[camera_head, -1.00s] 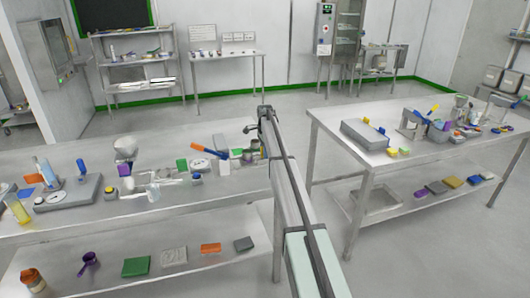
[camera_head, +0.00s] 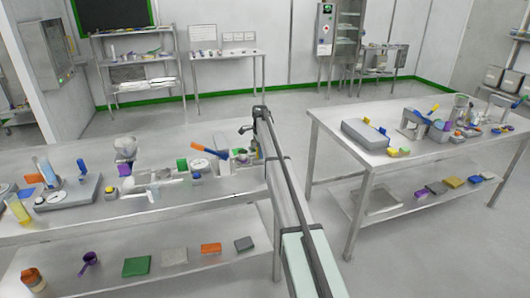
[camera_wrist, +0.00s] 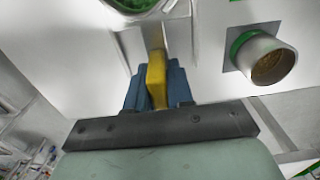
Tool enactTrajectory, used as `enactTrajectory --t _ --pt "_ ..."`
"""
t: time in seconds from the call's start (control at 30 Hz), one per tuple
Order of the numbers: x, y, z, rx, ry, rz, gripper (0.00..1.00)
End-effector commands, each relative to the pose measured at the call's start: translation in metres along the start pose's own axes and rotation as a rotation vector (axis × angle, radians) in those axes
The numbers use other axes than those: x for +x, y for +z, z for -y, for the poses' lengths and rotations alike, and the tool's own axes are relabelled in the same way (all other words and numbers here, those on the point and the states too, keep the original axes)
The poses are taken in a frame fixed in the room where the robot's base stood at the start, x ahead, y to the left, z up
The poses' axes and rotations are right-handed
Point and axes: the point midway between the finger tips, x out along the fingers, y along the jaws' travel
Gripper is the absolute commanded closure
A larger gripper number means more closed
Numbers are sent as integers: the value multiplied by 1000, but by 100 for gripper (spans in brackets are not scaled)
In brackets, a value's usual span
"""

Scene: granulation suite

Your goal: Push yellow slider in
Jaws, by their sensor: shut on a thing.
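The yellow slider (camera_wrist: 156,78) is a narrow upright tab in the wrist view, set against a pale grey metal surface. My gripper (camera_wrist: 157,88) has its blue fingers on both sides of the slider and is shut on it. The slider's upper end meets a light slot-like strip. In the head view my gripper (camera_head: 248,131) is at the right end of the left bench, and the slider cannot be made out clearly there. How far the slider stands out is hard to tell.
In the wrist view, a round metal spout with a green ring (camera_wrist: 262,56) juts out at the right and a green-rimmed opening (camera_wrist: 133,4) is at the top. The left bench (camera_head: 200,208) holds an orange-and-blue handled tool (camera_head: 208,148) and several small items.

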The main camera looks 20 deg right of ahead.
Motion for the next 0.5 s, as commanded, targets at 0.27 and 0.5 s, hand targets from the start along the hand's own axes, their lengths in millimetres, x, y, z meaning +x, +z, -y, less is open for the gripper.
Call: enactTrajectory --t 0.27,0.5 --pt "0 80 0 -5 0 4 100" --pt "0 102 0 -1 0 4 100"
